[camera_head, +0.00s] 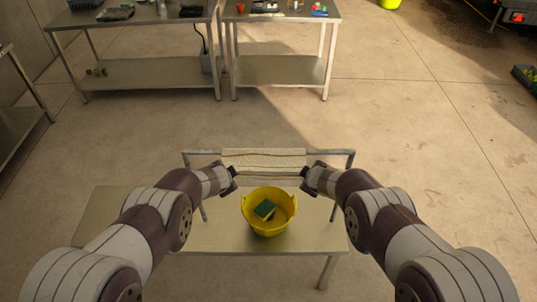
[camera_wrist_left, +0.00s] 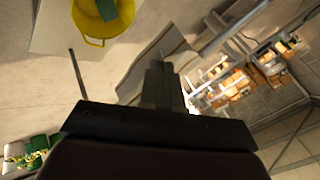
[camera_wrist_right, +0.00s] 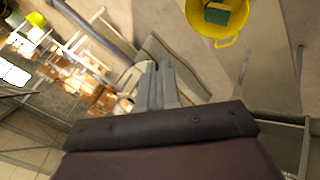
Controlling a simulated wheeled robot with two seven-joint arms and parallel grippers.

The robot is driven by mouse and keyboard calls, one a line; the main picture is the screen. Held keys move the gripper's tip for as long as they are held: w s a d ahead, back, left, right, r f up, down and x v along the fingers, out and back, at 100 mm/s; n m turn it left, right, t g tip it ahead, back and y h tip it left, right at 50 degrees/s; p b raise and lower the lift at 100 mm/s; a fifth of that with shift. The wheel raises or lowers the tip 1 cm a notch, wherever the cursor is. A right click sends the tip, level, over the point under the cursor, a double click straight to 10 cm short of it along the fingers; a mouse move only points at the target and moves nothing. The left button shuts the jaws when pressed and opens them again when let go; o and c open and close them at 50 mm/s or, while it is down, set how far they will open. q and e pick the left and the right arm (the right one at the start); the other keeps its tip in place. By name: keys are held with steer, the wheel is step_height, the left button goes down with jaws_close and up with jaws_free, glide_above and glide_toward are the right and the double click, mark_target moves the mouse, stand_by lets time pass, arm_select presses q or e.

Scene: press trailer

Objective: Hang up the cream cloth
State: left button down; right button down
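The cream cloth (camera_head: 264,159) lies across the metal rail (camera_head: 335,153) at the back of the small table. Its near part spans the space between my two grippers. My left gripper (camera_head: 235,172) is at the cloth's left end, with its fingers close together at the cloth's edge in the left wrist view (camera_wrist_left: 163,68). My right gripper (camera_head: 305,171) is at the right end. In the right wrist view its fingers (camera_wrist_right: 160,66) are nearly together against the cloth (camera_wrist_right: 178,68). The pinched fabric itself is mostly hidden by the fingers.
A yellow tub (camera_head: 269,226) with a green sponge (camera_head: 265,209) inside stands on the small table (camera_head: 215,237), just in front of the grippers. Two steel workbenches (camera_head: 140,72) (camera_head: 280,70) stand farther back. The floor between is clear.

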arm_select(q)
steer(key=shift+s, duration=0.35)
arm_select(e)
steer(key=shift+s, duration=0.35)
arm_select(q)
steer(key=c, duration=1.1)
jaws_free()
steer(key=shift+w, duration=0.1)
arm_select(e)
steer(key=c, duration=1.1)
jaws_free()
steer(key=shift+w, duration=0.1)
arm_select(q)
steer(key=shift+w, duration=0.1)
arm_select(e)
steer(key=shift+w, duration=0.1)
arm_select(q)
steer(key=shift+s+f, duration=0.1)
steer(key=shift+s, duration=0.15)
arm_select(e)
steer(key=shift+s+f, duration=0.1)
steer(key=shift+s, duration=0.15)
